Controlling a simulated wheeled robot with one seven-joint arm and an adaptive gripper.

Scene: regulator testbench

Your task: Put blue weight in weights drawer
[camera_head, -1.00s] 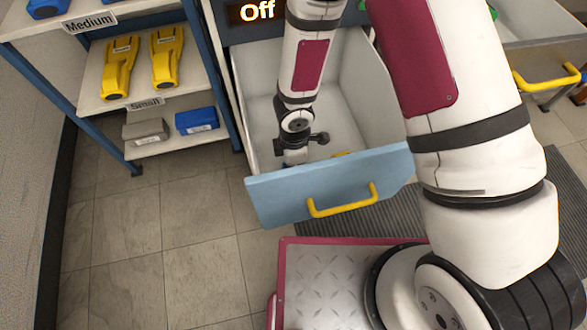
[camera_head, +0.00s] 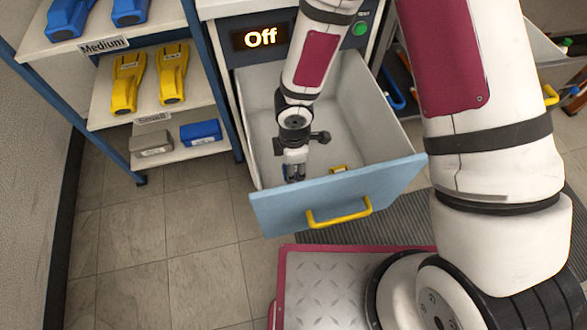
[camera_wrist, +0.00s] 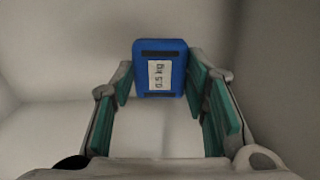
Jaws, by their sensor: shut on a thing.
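The blue weight (camera_wrist: 160,68), labelled 0.5 kg, sits between the green-padded fingers of my gripper (camera_wrist: 160,85) in the wrist view. In the head view my gripper (camera_head: 294,176) points down inside the open drawer (camera_head: 375,115), near its left wall and behind the light-blue front. Only a sliver of the blue weight (camera_head: 287,172) shows beside the fingers there. I cannot tell whether the weight touches the drawer floor. A small yellow thing (camera_head: 338,169) lies in the drawer to the right of my gripper.
The drawer front has a yellow handle (camera_head: 339,214). A shelf unit (camera_head: 118,125) at the left holds yellow tools, blue things and a grey block (camera_head: 151,144). An "Off" display (camera_head: 260,38) is above the drawer. Another yellow handle (camera_head: 550,95) is at the right.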

